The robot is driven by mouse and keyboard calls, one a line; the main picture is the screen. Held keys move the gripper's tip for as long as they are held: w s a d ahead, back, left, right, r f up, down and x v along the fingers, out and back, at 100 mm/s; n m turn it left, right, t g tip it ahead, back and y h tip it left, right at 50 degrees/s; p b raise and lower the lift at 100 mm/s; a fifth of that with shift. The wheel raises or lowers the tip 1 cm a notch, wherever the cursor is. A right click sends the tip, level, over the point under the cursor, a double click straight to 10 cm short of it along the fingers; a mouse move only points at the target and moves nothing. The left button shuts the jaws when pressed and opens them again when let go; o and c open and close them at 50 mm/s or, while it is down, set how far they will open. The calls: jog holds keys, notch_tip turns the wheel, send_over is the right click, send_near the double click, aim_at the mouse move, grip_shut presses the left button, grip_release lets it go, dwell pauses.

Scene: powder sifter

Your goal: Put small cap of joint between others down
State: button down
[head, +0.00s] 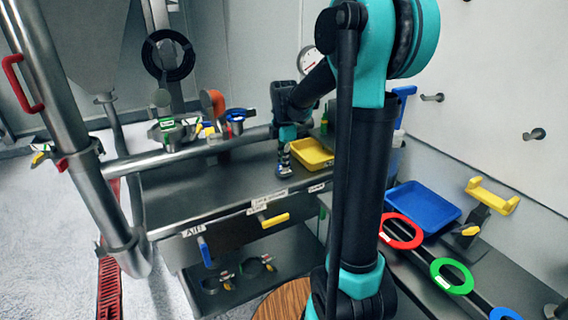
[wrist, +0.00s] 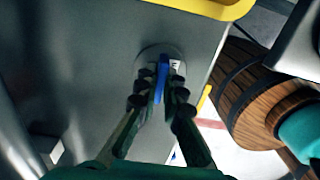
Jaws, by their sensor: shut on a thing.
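The small cap is a grey round disc with a blue handle and a small white label in the wrist view (wrist: 161,70). My gripper (wrist: 160,95) is shut on the blue handle, one finger on each side. The cap is small and hard to make out there. I cannot tell whether its disc touches the table top.
Pipe fittings with coloured handles (head: 180,130) stand behind, to the left. A blue tray (head: 423,205) and red (head: 400,231) and green rings (head: 451,276) are at the right. A wooden barrel (wrist: 262,95) is beside the table. Bare table lies left of my gripper.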

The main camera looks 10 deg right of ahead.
jog(key=c, duration=1.6)
grip_release()
jog(key=shift+f, duration=0.1)
jog(key=shift+c, duration=0.2)
notch_tip(320, 180, up, 12)
jog(key=s+d+f+m+t, duration=0.2)
jog(key=s+f+m, duration=0.8)
jog(key=s, duration=0.1)
jog(key=s+d+f+m+t, duration=0.2)
jog(key=s+f+m, duration=0.9)
jog(key=shift+f+m, duration=0.2)
jog(key=shift+m, duration=0.1)
